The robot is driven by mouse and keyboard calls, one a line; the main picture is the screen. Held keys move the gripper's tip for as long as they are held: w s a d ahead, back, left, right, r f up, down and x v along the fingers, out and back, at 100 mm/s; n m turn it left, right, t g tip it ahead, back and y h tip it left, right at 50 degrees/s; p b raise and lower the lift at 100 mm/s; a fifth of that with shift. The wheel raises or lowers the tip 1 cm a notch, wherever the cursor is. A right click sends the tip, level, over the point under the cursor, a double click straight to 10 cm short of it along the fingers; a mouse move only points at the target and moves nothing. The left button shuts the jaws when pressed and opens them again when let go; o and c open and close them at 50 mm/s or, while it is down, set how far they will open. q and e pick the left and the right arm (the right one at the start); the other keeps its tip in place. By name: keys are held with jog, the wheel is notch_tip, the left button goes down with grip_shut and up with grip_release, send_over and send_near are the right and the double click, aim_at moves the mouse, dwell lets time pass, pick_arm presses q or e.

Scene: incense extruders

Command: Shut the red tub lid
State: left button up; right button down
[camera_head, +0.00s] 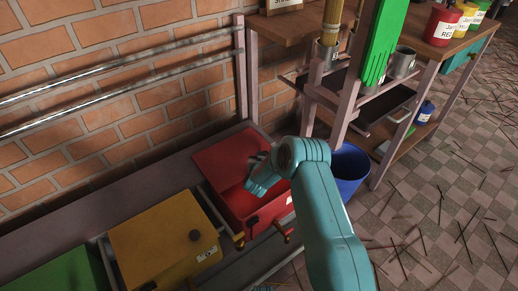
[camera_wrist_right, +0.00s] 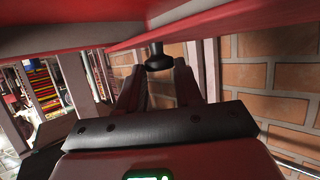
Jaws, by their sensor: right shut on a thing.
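The red tub (camera_head: 268,212) stands in the rack at the middle of the head view, with a white label on its front. Its red lid (camera_head: 222,152) looks raised at the back and tilted, with the tub open below. My right arm reaches over the tub, and its gripper (camera_head: 257,163) is partly hidden behind my wrist. In the right wrist view my right gripper (camera_wrist_right: 158,75) has its fingers on either side of a black knob (camera_wrist_right: 158,55) under a red panel, and is shut on it.
A yellow tub (camera_head: 165,240) with a black knob and a green tub (camera_head: 60,275) stand to the left. Metal rails (camera_head: 120,65) run along the brick wall. A blue bucket (camera_head: 348,170) and a wooden shelf stand (camera_head: 300,25) are to the right. Thin sticks litter the floor.

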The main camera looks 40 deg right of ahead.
jog(key=shift+s, duration=0.2)
jog(key=c, duration=0.7)
grip_release()
jog(key=shift+c, duration=0.2)
pick_arm(q)
jog(key=s+d+r+g+p, duration=0.1)
jog(key=s+r+p, duration=0.2)
jog(key=r+p, duration=0.3)
pick_arm(e)
jog(key=v, duration=1.6)
jog(key=shift+a, duration=0.2)
pick_arm(q)
jog(key=shift+r, duration=0.1)
pick_arm(e)
jog(key=shift+s, duration=0.1)
